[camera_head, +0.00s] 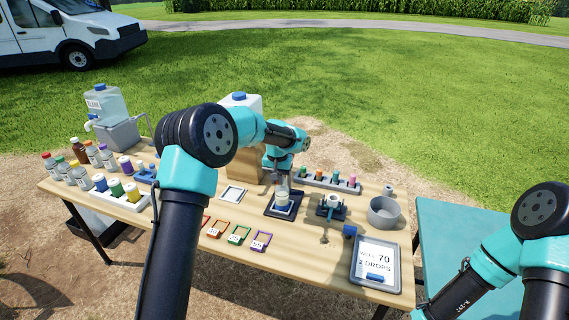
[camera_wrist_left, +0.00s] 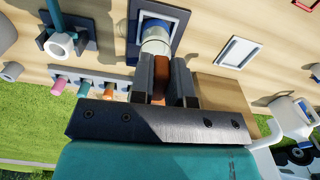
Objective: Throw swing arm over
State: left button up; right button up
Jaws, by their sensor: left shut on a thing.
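My left gripper (camera_head: 277,172) is over the middle of the table, above a clear and white vessel (camera_head: 282,197) on a dark square stand. In the left wrist view my left gripper (camera_wrist_left: 161,88) is shut on an orange-brown piece (camera_wrist_left: 159,78), in line with the vessel (camera_wrist_left: 156,38); I cannot tell whether they touch. To the right stands a dark fixture (camera_head: 322,212) with a white ring (camera_head: 335,201) and a bar. The ring also shows in the left wrist view (camera_wrist_left: 60,43). I cannot tell which part is the swing arm. My right gripper is out of view.
A rack of coloured-cap vials (camera_head: 325,181) stands behind the vessel. A grey bowl (camera_head: 384,212) and a tray with a card reading 70, 2 drops (camera_head: 376,263) are at right. Coloured frames (camera_head: 238,236) lie in front. Several bottles (camera_head: 95,155) stand at left.

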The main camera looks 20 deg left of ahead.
pick_arm(q)
jog(key=shift+w+d+n, duration=0.25)
jog(key=shift+d+n, duration=0.6)
jog(key=shift+d, duration=0.25)
jog(key=shift+w+d+n, duration=0.25)
jog(key=shift+d+n, duration=0.55)
jog(key=shift+d, duration=0.35)
jog(key=shift+w+d+n, duration=0.25)
jog(key=shift+d+n, duration=0.6)
jog(key=shift+d, duration=0.25)
jog(key=shift+w+d+n, duration=1.25)
jog(key=shift+d+n, duration=0.2)
jog(key=shift+d, duration=0.05)
jog(key=shift+w+d+n, duration=1.25)
jog(key=shift+d+n, duration=0.2)
jog(key=shift+d, duration=0.05)
